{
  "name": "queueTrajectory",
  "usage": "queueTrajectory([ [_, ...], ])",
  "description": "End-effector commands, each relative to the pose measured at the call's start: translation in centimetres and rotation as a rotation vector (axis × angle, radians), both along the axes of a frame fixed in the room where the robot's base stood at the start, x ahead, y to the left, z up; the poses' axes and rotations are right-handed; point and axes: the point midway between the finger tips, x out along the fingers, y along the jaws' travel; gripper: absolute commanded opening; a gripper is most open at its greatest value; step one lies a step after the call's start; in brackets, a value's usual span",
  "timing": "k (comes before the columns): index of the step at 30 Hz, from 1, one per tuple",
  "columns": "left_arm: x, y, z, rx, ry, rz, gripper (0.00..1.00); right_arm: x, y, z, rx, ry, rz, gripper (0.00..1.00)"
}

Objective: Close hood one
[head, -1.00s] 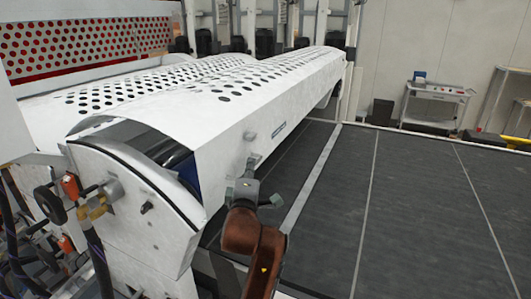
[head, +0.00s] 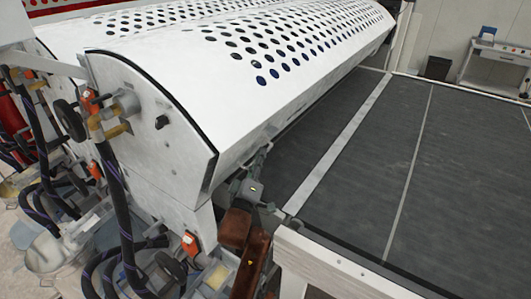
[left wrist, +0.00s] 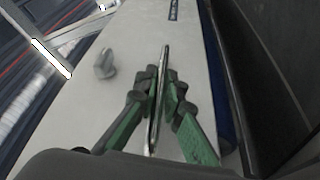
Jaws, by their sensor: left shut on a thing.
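The hood (head: 170,65) is a long white cover with rows of round holes in its top. It lies down along the curved white end plate (head: 150,125), and no opening shows between them at this end. My left gripper (head: 257,167) is at the hood's lower front edge, near its close end. In the left wrist view, the fingers of my left gripper (left wrist: 164,95) are shut on a thin metal handle (left wrist: 165,60) on the hood's white front face (left wrist: 135,45). The fingers partly hide the handle. My right gripper is not in view.
A dark flat conveyor bed (head: 400,160) stretches to the right of the hood. A pale frame corner (head: 330,265) stands close by my left arm. Hoses and an orange-handled valve (head: 90,100) are at the machine's end. A grey cart (head: 495,65) stands far back.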

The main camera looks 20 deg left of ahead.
Motion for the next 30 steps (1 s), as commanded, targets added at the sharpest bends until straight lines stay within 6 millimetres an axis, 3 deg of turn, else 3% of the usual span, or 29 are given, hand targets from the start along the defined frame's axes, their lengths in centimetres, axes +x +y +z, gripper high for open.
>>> queueTrajectory([
  [3, 0.1, 0.1, -1.2, 0.006, 0.010, -0.005, 0.00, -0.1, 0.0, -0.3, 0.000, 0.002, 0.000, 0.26],
  [14, 0.2, 0.6, -2.0, 0.005, 0.025, 0.003, 0.00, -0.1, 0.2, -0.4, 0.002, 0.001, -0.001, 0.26],
  [15, 0.2, 0.6, -2.0, 0.005, 0.025, 0.003, 0.10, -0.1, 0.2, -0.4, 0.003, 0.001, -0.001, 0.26],
  [22, 0.3, 0.6, -2.0, 0.005, 0.026, 0.004, 0.26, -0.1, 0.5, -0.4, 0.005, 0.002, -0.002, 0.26],
  [30, 0.2, 0.7, -1.6, 0.007, 0.018, 0.006, 0.26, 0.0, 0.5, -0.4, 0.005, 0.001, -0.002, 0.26],
])
